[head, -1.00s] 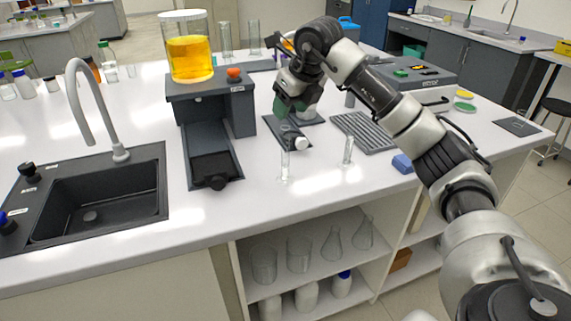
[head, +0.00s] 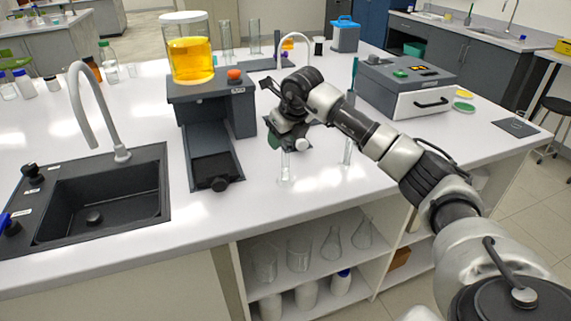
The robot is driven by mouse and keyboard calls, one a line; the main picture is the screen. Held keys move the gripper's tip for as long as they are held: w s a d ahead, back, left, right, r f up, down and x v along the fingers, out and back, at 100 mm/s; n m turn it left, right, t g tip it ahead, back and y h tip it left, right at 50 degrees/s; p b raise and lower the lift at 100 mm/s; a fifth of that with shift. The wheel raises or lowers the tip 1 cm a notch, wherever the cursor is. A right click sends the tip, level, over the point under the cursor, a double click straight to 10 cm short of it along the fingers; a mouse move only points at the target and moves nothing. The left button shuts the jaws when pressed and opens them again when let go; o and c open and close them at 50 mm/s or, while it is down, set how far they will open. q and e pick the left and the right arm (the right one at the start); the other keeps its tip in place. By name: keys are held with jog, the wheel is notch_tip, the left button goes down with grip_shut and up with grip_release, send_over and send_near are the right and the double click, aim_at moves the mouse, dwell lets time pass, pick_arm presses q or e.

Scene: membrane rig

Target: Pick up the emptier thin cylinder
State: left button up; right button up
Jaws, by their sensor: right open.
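Two thin clear cylinders stand upright near the front edge of the white counter. The left one (head: 286,168) is right below and in front of my right gripper in the picture. The other (head: 347,152) stands to its right, beside my forearm, which partly covers it. Their liquid levels are too small to tell. My right gripper (head: 277,141) is open and low over the counter, just behind the left cylinder's top. I cannot tell whether it touches it. My left gripper is not in view.
A dark rig (head: 211,116) with a jar of yellow liquid (head: 190,52) stands left of my gripper, and a sink (head: 95,200) lies further left. Two taller clear cylinders stand behind. A grey drawer unit (head: 408,85) is at the right. The front counter strip is mostly clear.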

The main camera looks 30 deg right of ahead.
jog(key=shift+s, duration=0.1)
jog(key=shift+c, duration=0.2)
grip_shut()
jog(key=shift+r, duration=0.2)
